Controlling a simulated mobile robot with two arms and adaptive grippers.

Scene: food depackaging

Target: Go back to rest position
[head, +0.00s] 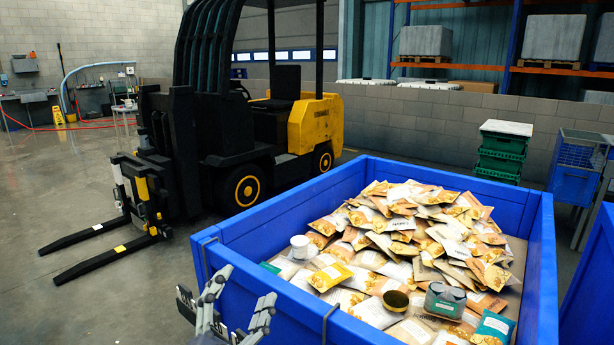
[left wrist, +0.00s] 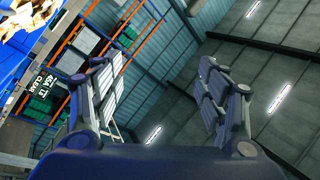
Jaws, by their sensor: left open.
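My left gripper (head: 236,298) is at the bottom of the head view, close to the near left corner of the blue bin (head: 270,308). Its two fingers stand apart, pointing up, with nothing between them. In the left wrist view the open fingers (left wrist: 165,95) frame only the ceiling and far shelving. My right gripper is not in view. The bin holds a heap of food pouches (head: 400,235), a white cup (head: 300,246), an open round tin (head: 395,300) and a grey can pack (head: 445,300).
A black and yellow forklift (head: 300,125) stands behind the bin to the left, its forks low over the floor. Green crates (head: 502,150) and a blue crate (head: 572,185) stand at the back right. Another blue bin edge (head: 597,260) is at the right. Open floor (head: 90,290) lies left.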

